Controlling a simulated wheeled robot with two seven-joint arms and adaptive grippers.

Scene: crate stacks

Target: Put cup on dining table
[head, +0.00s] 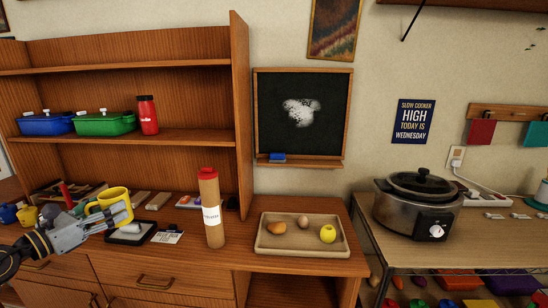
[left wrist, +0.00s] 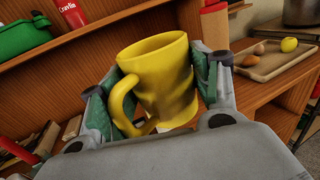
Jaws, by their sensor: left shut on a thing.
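A yellow cup (left wrist: 160,75) with a handle is held upright but a little tilted in the left wrist view. My left gripper (left wrist: 155,90) is shut on it, with one finger on each side of its body. In the head view the cup (head: 114,196) is at the left, above the wooden sideboard top, with my left gripper (head: 105,218) around it. No dining table can be made out in either view. My right gripper is not in view.
A tall brown bottle with a red cap (head: 211,210) stands right of the cup. A wooden tray (head: 262,245) holds fruit and an egg. A slow cooker (head: 417,205) stands on the right-hand table (head: 480,248). A shelf (head: 190,136) with containers is above the cup.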

